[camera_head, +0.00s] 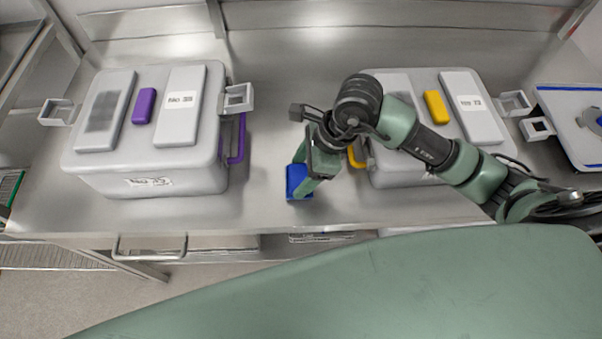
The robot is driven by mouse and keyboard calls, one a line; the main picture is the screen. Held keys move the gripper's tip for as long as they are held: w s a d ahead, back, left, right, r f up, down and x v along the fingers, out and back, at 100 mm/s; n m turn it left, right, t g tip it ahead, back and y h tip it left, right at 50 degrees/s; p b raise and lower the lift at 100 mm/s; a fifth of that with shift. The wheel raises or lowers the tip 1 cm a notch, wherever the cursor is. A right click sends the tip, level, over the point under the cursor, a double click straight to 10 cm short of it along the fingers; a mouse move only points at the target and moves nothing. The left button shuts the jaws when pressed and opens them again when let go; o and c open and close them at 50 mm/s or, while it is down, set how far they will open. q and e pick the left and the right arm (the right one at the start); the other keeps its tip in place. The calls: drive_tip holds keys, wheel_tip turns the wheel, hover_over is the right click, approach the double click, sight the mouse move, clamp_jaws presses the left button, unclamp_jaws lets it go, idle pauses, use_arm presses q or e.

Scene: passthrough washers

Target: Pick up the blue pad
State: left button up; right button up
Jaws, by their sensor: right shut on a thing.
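The blue pad (298,181) is a small bright blue block at the steel counter's front, between two grey boxes. My right gripper (306,183) reaches down to it from the right and is shut on it. Its fingers hide part of the pad's right side. I cannot tell whether the pad touches the counter or is held just above it. My left gripper does not show.
A grey lidded box with a purple tag (144,106) stands left on the steel counter (270,110). Another with a yellow tag (436,107) stands right, partly behind my right arm. A blue-edged white container (570,112) is at far right.

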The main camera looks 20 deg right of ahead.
sight(302, 176)
wheel_tip(302, 176, up, 19)
drive_tip(key=b, duration=0.2)
